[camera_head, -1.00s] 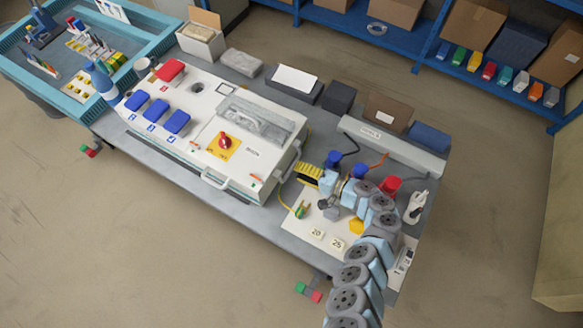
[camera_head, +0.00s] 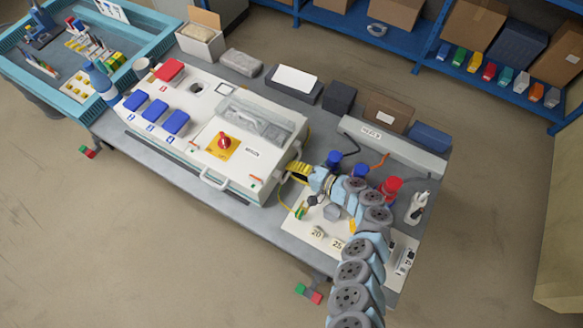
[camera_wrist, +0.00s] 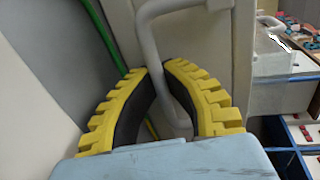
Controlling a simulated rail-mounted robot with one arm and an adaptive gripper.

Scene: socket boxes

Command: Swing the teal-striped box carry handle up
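The long white box (camera_head: 240,182) with the red rotary switch stands on the bench; I cannot make out a teal stripe on it. My gripper (camera_head: 291,176) is at its right end. In the wrist view, a white bent carry handle (camera_wrist: 150,45) runs down between the yellow-and-black fingers of my gripper (camera_wrist: 160,70). The fingertips are close together on both sides of the handle, and it looks pinched between them. The lower end of the handle curves back near the palm.
Another white handle (camera_head: 213,182) juts from the front of the box. A green-ended yellow cable (camera_head: 300,212) lies by my gripper. Red (camera_head: 391,185) and blue sockets stand behind my arm. A grey trunking box (camera_head: 400,146) borders the back.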

